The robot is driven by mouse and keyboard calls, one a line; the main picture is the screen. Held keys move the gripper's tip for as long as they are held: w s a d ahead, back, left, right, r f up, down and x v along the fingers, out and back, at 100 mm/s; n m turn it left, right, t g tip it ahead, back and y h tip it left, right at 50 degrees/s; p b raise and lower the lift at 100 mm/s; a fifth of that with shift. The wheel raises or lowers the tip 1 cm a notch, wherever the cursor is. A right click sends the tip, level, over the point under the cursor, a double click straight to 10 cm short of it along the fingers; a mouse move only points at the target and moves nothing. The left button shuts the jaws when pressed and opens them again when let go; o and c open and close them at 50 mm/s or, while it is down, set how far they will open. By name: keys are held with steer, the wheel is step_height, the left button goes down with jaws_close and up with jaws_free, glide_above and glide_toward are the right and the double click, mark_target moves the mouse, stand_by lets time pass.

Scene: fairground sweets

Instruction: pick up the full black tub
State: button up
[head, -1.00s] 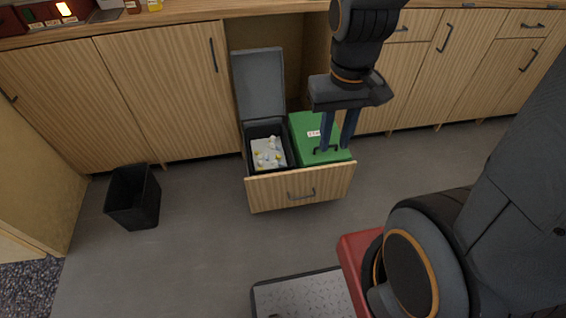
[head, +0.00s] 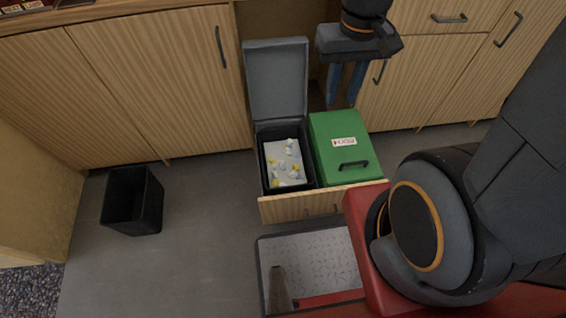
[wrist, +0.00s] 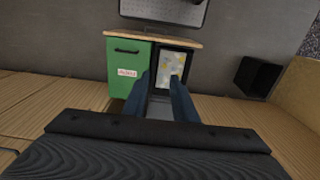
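The black tub (head: 263,168) sits in the left half of the pulled-out drawer (head: 290,208), its grey lid (head: 277,80) raised upright behind it. Inside lies pale stuff with several small white and yellow pieces. In the wrist view the tub (wrist: 156,74) lies just beyond my right-hand finger. My gripper (head: 345,88) is open and empty, fingers pointing down. In the head view it appears above the back of the green-lidded tub, to the right of the black tub. In the wrist view its fingers (wrist: 160,95) are apart, with the grey lid showing between them.
The closed green-lidded tub (head: 338,125) with a black handle fills the drawer's right half. An open black bin (head: 133,203) stands on the floor at left. A metal-topped platform (head: 310,262) lies in front of the drawer. Wooden cupboards (head: 165,85) line the back.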

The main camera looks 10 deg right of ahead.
steer(key=w+a+f+b, duration=0.35)
steer(key=w+f, duration=0.25)
steer(key=f, duration=0.3)
steer(key=w+a+f+b, duration=0.35)
steer(key=w+f, duration=0.25)
steer(key=f, duration=0.3)
steer(key=w+a+f+b, duration=0.1)
steer(key=a+f+b, duration=0.1)
steer(key=f, duration=0.6)
steer(key=w+a+f+b, duration=0.2)
steer(key=a+f, duration=0.3)
steer(key=f, duration=0.4)
steer(key=w+a+f+b, duration=0.2)
steer(key=a+f, duration=0.1)
steer(key=f, duration=0.5)
steer(key=shift+a+f, duration=0.25)
steer(key=shift+a, duration=0.15)
step_height(320, 180, down, 6)
steer(key=shift+a+r+b, duration=0.1)
steer(key=shift+r+b, duration=0.05)
steer(key=shift+b, duration=0.2)
jaws_close()
